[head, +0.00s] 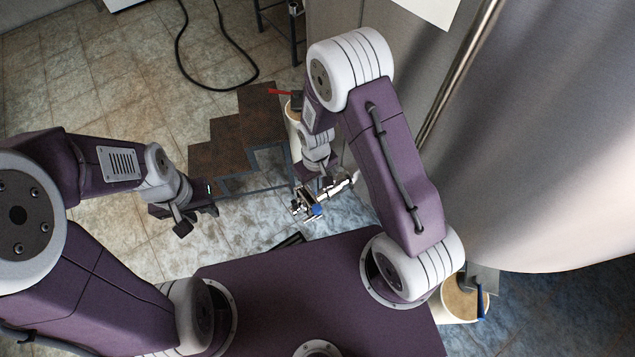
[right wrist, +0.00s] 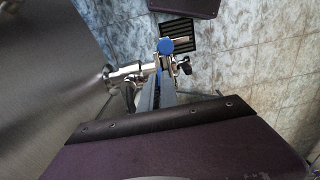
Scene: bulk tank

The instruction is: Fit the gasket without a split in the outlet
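The chrome outlet (head: 338,187) sticks out from the big steel tank (head: 540,130). In the right wrist view the outlet (right wrist: 125,72) comes in from the left and ends in fittings with a round blue part (right wrist: 167,46). My right gripper (head: 312,200) is at the outlet's free end. In its wrist view the grey fingers (right wrist: 158,90) lie close together just below the fittings; whether they hold anything is unclear. My left gripper (head: 194,218) is over the floor, well left of the outlet, with nothing visible in it. I cannot make out a gasket in either view.
A pale bucket (head: 293,125) with a red-handled tool stands behind my right arm. Another bucket (head: 462,304) with a blue-handled tool stands at lower right. A dark floor grate (right wrist: 180,35) lies beyond the outlet. A black hose (head: 215,88) lies on the tiles. The floor at left is clear.

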